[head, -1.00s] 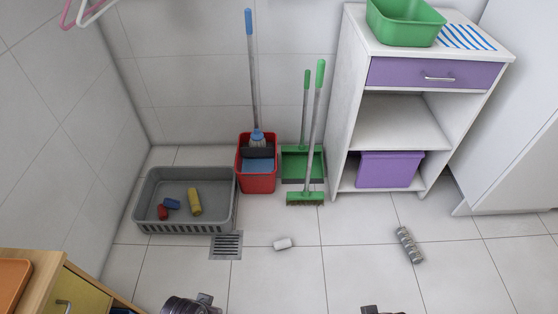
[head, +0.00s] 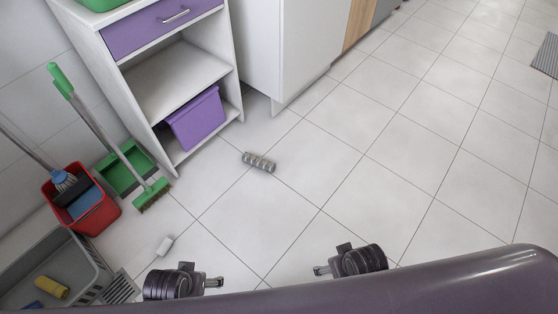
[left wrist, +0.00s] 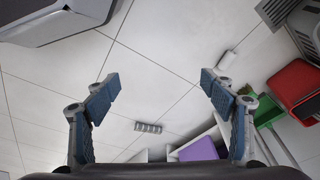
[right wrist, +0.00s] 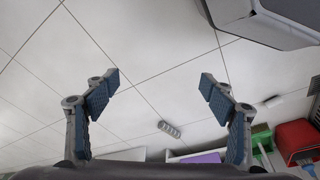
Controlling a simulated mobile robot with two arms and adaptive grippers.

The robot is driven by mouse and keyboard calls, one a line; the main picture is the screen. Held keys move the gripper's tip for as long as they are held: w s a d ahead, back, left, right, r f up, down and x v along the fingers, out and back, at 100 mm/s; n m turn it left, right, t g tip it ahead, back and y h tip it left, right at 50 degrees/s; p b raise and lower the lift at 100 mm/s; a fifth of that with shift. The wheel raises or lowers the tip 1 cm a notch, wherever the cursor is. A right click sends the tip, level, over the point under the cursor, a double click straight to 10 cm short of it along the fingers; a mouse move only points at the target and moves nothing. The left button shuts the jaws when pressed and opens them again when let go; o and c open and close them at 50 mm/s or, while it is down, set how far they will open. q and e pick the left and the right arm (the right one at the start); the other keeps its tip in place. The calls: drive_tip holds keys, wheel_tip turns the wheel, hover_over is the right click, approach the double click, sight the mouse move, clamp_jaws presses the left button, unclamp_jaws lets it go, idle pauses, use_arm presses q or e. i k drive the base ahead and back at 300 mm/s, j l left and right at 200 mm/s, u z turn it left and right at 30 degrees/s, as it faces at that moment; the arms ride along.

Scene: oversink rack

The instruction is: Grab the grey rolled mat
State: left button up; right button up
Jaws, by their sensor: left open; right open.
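The grey rolled mat (head: 258,162) lies on the tiled floor in front of the white shelf unit, with bands along its length. It also shows small in the left wrist view (left wrist: 148,127) and the right wrist view (right wrist: 169,129). My left gripper (left wrist: 160,80) is open and empty, its two blue-padded fingers spread wide. My right gripper (right wrist: 160,79) is also open and empty. Both are apart from the mat. In the head view only parts of both show near the bottom edge, on the near side of the mat.
The white shelf unit (head: 167,80) holds a purple bin (head: 196,118). A green broom (head: 150,192), red bucket (head: 103,218) and grey basket (head: 35,262) stand at left. A small white roll (head: 165,245) lies on the floor. Floor right of the mat is clear.

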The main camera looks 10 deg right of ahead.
sight(270, 166)
drive_tip(key=i+j+z, duration=0.15)
drive_tip(key=i, duration=0.4)
drive_tip(key=i+j+z, duration=0.1)
drive_tip(key=i+j, duration=0.15)
drive_tip(key=i, duration=0.25)
drive_tip(key=i+j+z, duration=0.15)
drive_tip(key=i+j, duration=0.15)
drive_tip(key=i, duration=0.25)
